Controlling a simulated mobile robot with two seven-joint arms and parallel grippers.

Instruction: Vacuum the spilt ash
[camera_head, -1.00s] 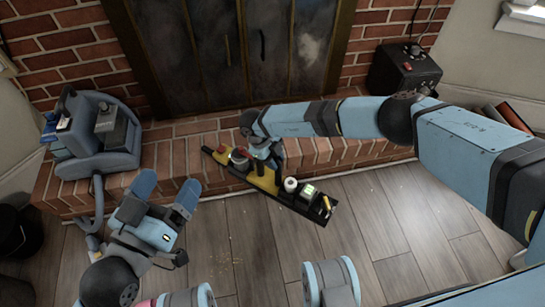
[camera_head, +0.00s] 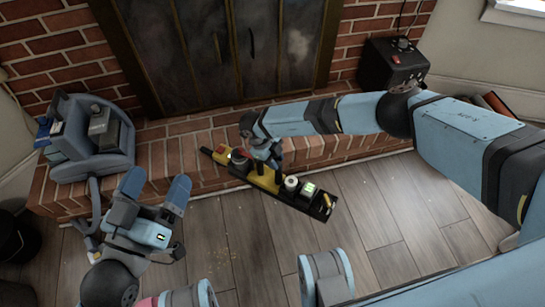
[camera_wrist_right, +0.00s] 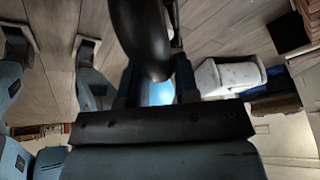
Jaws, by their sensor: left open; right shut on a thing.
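Faint tan specks, seemingly the spilt ash (camera_head: 222,262), lie on the wooden floor at lower centre in the head view. My right gripper (camera_head: 268,158) is shut on a long black-and-yellow device (camera_head: 263,180) with a green display, held slanting in front of the brick hearth. In the right wrist view a dark rounded part (camera_wrist_right: 145,40) runs between the fingers; I cannot tell exactly where they grip. My left gripper (camera_head: 155,188) is open and empty, left of the ash and above the floor. A blue-grey machine (camera_head: 95,155) with a hose stands on the hearth at left.
The raised brick hearth (camera_head: 190,145) runs below the dark fireplace doors (camera_head: 215,55). A black box with a knob (camera_head: 393,68) stands at right. A dark bucket (camera_head: 18,232) is at the left edge. Floor at centre right is clear.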

